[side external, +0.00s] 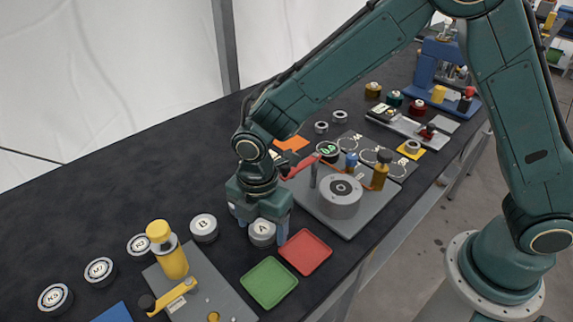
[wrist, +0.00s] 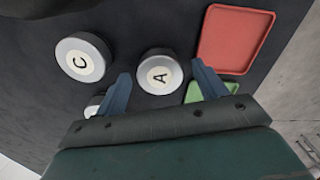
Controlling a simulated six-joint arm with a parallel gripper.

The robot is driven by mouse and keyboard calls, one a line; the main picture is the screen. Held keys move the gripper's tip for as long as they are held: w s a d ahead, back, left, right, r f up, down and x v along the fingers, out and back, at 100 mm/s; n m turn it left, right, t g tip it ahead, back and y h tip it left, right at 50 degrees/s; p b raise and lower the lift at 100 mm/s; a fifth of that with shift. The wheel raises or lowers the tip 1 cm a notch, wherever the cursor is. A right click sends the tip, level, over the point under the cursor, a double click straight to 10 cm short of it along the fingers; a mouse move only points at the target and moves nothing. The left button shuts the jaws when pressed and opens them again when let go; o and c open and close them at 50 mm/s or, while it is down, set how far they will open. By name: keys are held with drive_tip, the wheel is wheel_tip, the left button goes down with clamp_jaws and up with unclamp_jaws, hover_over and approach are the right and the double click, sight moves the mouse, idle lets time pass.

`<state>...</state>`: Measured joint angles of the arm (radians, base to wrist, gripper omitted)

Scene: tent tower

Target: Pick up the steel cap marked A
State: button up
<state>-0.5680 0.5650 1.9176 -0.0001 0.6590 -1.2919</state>
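The steel cap marked A (side external: 262,233) is a short round metal cap with a pale label, standing on the dark table left of the red tray (side external: 305,252). In the wrist view, cap A (wrist: 159,75) shows between the two blue fingers. My gripper (side external: 262,226) points down right over it, and its fingers are open on either side of it. In the wrist view my gripper (wrist: 161,70) has visible gaps between the cap and both fingers. How far down the fingers reach beside the cap is hard to tell.
Cap B (side external: 204,228) stands close left of my gripper. The green tray (side external: 269,284) lies in front. A yellow-knobbed fixture (side external: 174,262) and a grey fixture with a drum (side external: 341,196) flank the spot.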

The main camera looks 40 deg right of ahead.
sight(262, 229)
drive_tip(key=c, duration=1.1)
drive_tip(key=shift+r, duration=0.15)
wheel_tip(262, 229, up, 20)
drive_tip(key=shift+f, duration=0.1)
